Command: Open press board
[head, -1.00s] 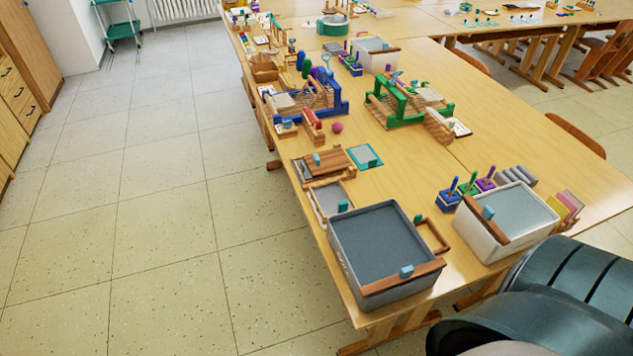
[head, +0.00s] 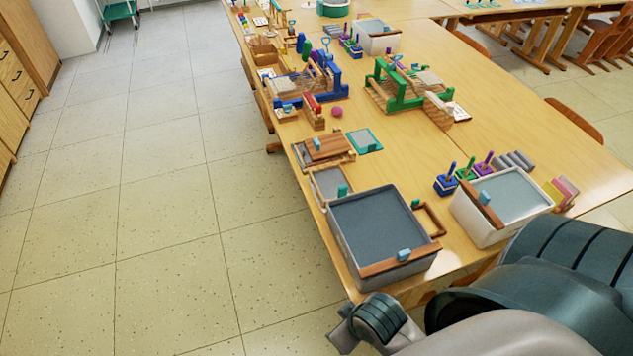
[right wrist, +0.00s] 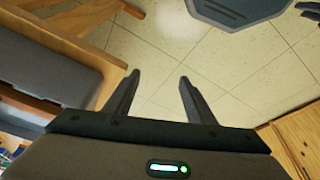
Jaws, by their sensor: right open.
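A flat wooden board with a small teal handle (head: 325,148) lies near the left edge of the table; it may be the press board, and it looks closed. A grey panel in a wooden frame (head: 328,186) with a teal tab lies in front of it. My right gripper (right wrist: 158,80) is open and empty in the right wrist view, above the floor beside wooden furniture. In the head view my right arm comes in at the lower right, well in front of the board, and its fingers cannot be made out. My left gripper is not in view.
A grey bin with a wooden bar (head: 378,235) stands at the table's near left corner. A white bin (head: 492,222) stands to its right. Blue (head: 325,80) and green (head: 395,90) frames stand farther back. The floor left of the table (head: 160,200) is clear.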

